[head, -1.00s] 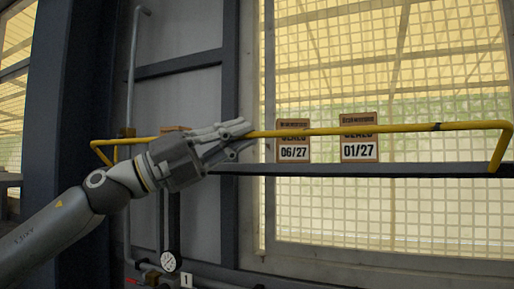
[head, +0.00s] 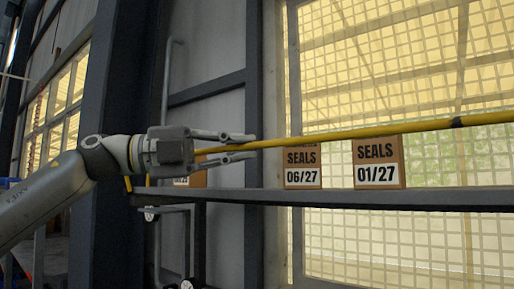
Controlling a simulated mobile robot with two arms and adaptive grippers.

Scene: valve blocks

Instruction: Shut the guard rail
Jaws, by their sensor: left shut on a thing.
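The guard rail (head: 350,134) is a long yellow bar with a black band near the right of the head view. It runs across in front of the shelf and rises slightly toward the right edge, where it leaves the picture. My left gripper (head: 246,146) comes in from the left and is shut on the rail, one finger above the bar and one below. The gripper and wrist hide part of the rail's left stretch. A short yellow piece of it shows below my wrist. My right gripper is not in view.
A dark shelf beam (head: 350,199) runs behind the rail. On it stand a "SEALS 06/27" box (head: 302,168), a "SEALS 01/27" box (head: 378,163) and a partly hidden box (head: 197,179). A gridded window (head: 400,70) is behind. Pipes (head: 168,90) stand at left.

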